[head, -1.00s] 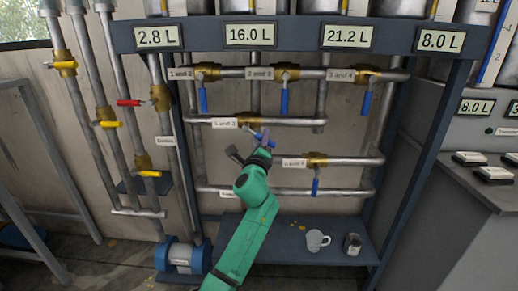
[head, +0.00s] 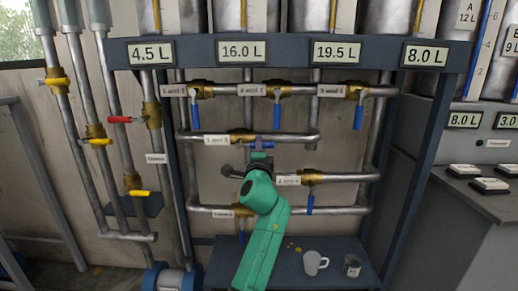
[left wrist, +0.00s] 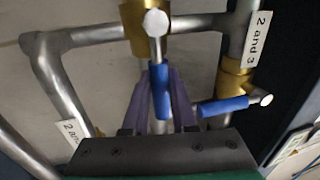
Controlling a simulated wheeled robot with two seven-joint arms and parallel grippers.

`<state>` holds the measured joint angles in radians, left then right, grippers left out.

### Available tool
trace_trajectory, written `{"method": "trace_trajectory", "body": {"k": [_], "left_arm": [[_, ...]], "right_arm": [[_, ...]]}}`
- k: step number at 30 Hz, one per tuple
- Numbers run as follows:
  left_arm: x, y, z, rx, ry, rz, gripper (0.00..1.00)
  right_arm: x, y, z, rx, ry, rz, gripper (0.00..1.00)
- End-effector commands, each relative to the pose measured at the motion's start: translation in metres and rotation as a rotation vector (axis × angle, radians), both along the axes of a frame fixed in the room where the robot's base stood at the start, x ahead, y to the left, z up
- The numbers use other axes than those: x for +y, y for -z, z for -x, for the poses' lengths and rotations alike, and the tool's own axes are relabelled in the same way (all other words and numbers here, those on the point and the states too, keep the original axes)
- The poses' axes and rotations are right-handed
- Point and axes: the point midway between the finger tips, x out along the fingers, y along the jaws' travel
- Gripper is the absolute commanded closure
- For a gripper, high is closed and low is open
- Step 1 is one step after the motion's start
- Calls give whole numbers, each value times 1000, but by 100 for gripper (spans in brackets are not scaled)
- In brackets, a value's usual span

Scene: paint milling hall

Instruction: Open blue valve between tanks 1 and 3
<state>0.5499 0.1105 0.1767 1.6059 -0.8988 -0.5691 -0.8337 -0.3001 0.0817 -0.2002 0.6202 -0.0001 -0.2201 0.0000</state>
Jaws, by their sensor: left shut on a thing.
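The blue valve handle (head: 266,145) beside the label (head: 216,139) that reads as "1 and 3" sits on a brass valve (head: 242,135) in the middle pipe. My left gripper (head: 257,150) is shut on this handle. In the left wrist view the blue handle (left wrist: 160,92) stands between its purple fingers, below the brass body (left wrist: 137,30). The gripper hides part of the handle in the head view. The tank displays read 4.5 L (head: 151,53), 16.0 L (head: 243,51), 19.5 L (head: 337,51) and 8.0 L (head: 428,55). My right gripper is out of view.
Other blue handles hang down close by, one at upper right (head: 277,112) and one at lower right (head: 310,203). Yellow and red handles (head: 119,119) are on the left pipes. A mug (head: 315,263) and a metal can (head: 352,266) stand on the shelf below.

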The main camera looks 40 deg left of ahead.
Motion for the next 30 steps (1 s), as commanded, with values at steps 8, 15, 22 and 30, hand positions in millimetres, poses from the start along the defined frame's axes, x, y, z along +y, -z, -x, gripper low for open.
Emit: {"method": "trace_trajectory", "body": {"k": [8,15,22,30], "left_arm": [[0,-2,0,-4,0,1,100],[0,-1,0,-3,-1,1,44],[0,-1,1,-1,-1,0,44],[-23,9,30,0,1,1,44]], "right_arm": [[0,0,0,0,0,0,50],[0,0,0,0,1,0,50],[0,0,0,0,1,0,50],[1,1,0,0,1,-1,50]]}}
